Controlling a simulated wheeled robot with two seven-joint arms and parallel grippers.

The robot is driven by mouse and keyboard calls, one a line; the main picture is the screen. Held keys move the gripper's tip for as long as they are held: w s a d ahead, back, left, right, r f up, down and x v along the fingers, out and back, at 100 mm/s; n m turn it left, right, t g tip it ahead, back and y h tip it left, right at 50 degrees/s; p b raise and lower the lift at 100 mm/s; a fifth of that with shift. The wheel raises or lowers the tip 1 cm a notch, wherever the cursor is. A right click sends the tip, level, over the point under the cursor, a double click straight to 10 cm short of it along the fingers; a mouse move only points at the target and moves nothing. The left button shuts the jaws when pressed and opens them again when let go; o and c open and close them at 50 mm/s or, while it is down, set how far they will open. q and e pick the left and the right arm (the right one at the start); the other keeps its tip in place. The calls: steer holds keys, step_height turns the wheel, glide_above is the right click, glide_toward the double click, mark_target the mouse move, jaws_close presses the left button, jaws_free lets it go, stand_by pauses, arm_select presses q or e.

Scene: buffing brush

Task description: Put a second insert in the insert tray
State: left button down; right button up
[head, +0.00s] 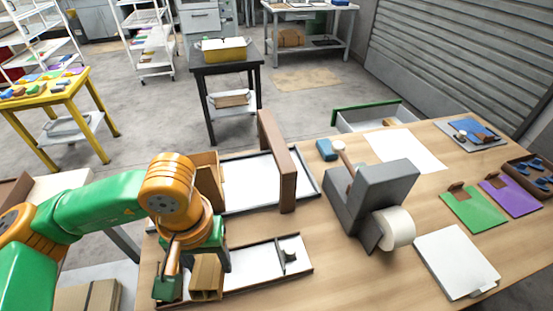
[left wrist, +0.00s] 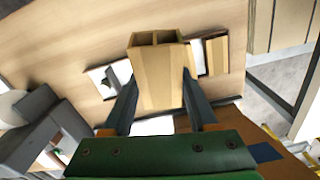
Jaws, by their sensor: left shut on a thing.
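The held insert (head: 206,277) is a tan cardboard piece. In the left wrist view the held insert (left wrist: 160,82) shows two open cells at its far end. My left gripper (left wrist: 157,92) has one finger on each side of it and is shut on it. In the head view the left gripper (head: 196,270) is over the left part of the long, low white insert tray (head: 262,268). I cannot tell whether the insert touches the tray floor. Another tan piece (left wrist: 216,54), likely an insert, lies at the tray's end beside it. My right gripper is out of view.
A larger white tray (head: 240,192) with a tall brown panel (head: 277,160) stands just behind.

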arm_select(q)
steer(key=w+a+r+m, duration=0.1)
steer(key=w+a+r, duration=0.1)
steer(key=a, duration=0.2)
steer(key=s+d+f+n, duration=0.2)
steer(key=s+d, duration=0.2)
steer(key=d, duration=0.2)
steer(key=s+d+f+n, duration=0.1)
steer(key=s+d+f, duration=0.25)
steer(key=d, duration=0.25)
steer(key=p, duration=0.4)
glide_above(237, 269)
steer(key=f, duration=0.8)
steer(key=shift+s+d+f, duration=0.15)
steer(key=shift+s+f, duration=0.05)
steer(key=shift+s, duration=0.05)
steer(key=f, duration=0.3)
steer(key=shift+w+f, duration=0.15)
steer(key=shift+w, duration=0.15)
steer(key=shift+f+b, duration=0.25)
steer(key=shift+b, duration=0.25)
steer(key=shift+c, duration=0.9)
jaws_free()
